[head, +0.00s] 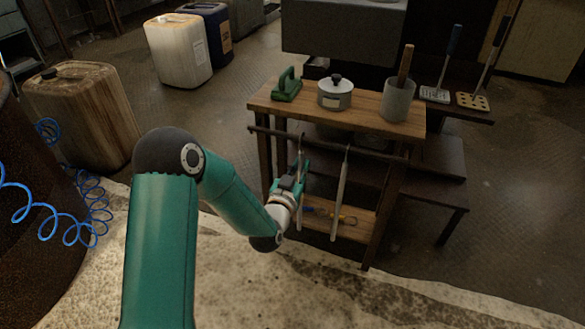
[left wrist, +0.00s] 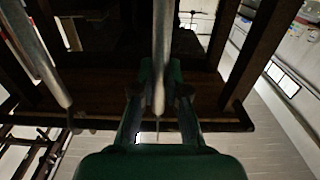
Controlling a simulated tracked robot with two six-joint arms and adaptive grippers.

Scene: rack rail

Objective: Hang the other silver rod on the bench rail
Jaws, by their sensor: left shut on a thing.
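The bench rail (head: 375,154) is a dark bar along the front of a small wooden bench. One silver rod (head: 340,200) hangs from it by its upper end; it also shows at the left of the left wrist view (left wrist: 40,58). The other silver rod (head: 299,216) is upright to the left of it, its top end at the rail; I cannot tell whether its hook bears on the rail. My left gripper (head: 303,181) is shut on this rod below the rail. In the left wrist view the rod (left wrist: 161,60) runs between the fingers. My right gripper is not in view.
Small tools (head: 330,215) lie on the lower shelf. Spatulas (head: 440,88) rest at the right. The floor in front is clear.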

